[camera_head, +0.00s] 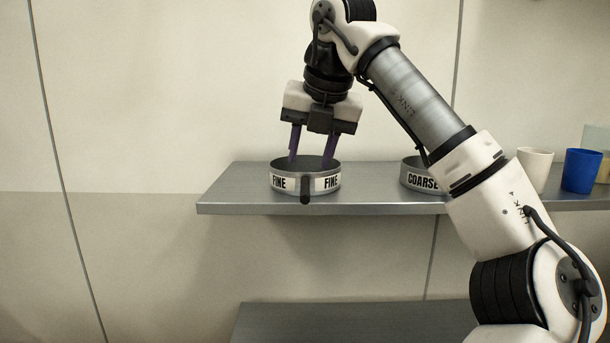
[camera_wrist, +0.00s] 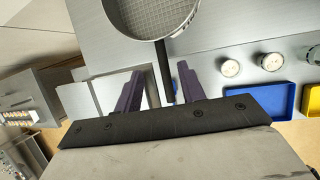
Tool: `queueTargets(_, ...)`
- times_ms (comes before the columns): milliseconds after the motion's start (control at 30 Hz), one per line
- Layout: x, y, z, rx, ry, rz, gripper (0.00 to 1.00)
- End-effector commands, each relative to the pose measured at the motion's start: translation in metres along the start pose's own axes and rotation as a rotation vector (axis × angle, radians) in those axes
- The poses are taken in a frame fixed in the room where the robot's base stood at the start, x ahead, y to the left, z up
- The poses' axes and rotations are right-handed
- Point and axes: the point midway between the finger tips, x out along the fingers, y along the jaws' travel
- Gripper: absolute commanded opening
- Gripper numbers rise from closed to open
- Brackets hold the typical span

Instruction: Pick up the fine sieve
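The fine sieve (camera_head: 277,184) is a round grey pan with FINE labels, sitting on the grey shelf. Its black handle (camera_head: 305,192) points toward the head camera. In the wrist view the sieve (camera_wrist: 152,14) shows its mesh at the top, with the dark handle (camera_wrist: 162,68) running down between my fingers. My gripper (camera_head: 310,165) points down with two purple fingers apart, their tips overlapping the sieve's opening in the head view. In the wrist view my gripper (camera_wrist: 160,68) is open, and the handle lies nearer the right finger. No grip on it is visible.
The grey shelf (camera_head: 235,197) also bears a coarse sieve (camera_head: 417,180), partly hidden by my arm, a white cup (camera_head: 534,168) and a blue cup (camera_head: 581,170). A lower shelf (camera_head: 330,322) lies below. A blue tray (camera_wrist: 257,100) and white jars show in the wrist view.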

Motion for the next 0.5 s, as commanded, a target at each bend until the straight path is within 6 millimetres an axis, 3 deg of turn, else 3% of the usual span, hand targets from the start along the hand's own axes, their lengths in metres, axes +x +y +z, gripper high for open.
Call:
queueTargets(167,0.01,-0.001,-0.001,-0.001,0.002,0.0,0.4)
queueTargets(500,0.05,-0.004,-0.005,0.001,0.002,0.0,0.4)
